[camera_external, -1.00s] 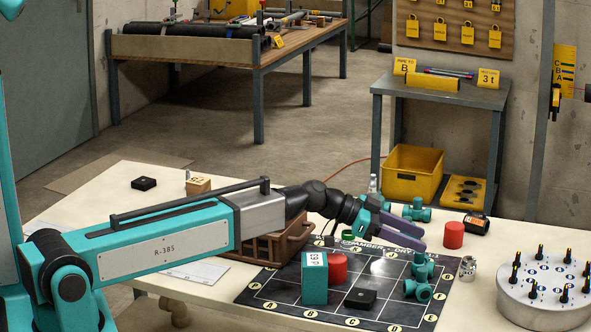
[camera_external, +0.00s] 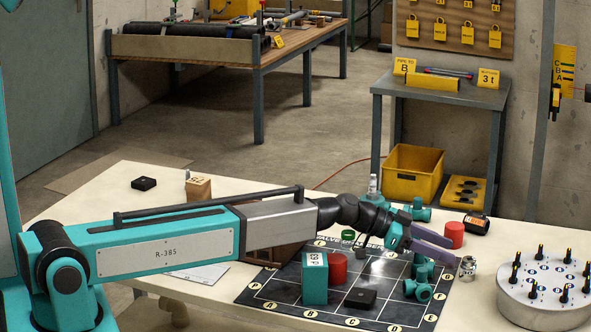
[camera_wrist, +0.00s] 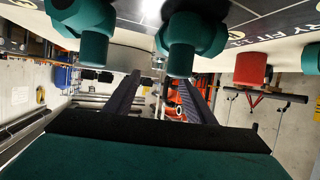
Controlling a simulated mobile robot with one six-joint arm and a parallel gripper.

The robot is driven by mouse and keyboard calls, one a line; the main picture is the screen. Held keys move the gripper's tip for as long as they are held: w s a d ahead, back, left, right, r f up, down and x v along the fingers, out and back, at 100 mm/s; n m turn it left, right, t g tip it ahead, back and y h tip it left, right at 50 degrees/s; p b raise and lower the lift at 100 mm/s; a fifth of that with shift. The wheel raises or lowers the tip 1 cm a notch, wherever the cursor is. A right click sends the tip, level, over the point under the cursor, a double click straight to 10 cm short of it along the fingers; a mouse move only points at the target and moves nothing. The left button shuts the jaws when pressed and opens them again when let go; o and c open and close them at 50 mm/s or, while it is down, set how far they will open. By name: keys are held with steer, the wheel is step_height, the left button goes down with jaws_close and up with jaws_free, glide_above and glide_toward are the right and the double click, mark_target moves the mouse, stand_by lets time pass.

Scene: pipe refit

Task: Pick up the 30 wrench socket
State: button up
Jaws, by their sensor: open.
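A small silver metal cylinder (camera_external: 467,267) that looks like a wrench socket stands on the pale table, right of the black mat; I cannot read a 30 on it. My gripper (camera_external: 450,250) reaches over the mat's right side, its purple fingers pointing right and slightly down, with the tips just left of and above the socket in the picture. In the wrist view my gripper (camera_wrist: 158,84) shows two dark fingers spread apart, with no object clearly held between them. I cannot identify the socket in that view.
Teal pipe fittings (camera_external: 418,290) lie on the mat (camera_external: 285,289) under and beside my gripper. A red cylinder (camera_external: 454,235) and a dark orange-banded cylinder (camera_external: 476,223) stand behind. A round grey stand with pegs (camera_external: 545,303) is at the right. A teal box (camera_external: 314,278) stands mid-mat.

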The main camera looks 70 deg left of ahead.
mark_target(465, 259)
steer(key=shift+w+d+f, duration=0.15)
steer(key=shift+w+d, duration=0.05)
steer(key=shift+w, duration=0.1)
steer(key=shift+w, duration=0.1)
steer(key=shift+p+x, duration=1.2)
steer(key=shift+x, duration=1.3)
steer(key=shift+a+f, duration=0.1)
steer(key=shift+f, duration=0.05)
steer(key=c, duration=1.2)
steer(key=shift+r+b, duration=1.1)
steer(key=shift+r, duration=3.9)
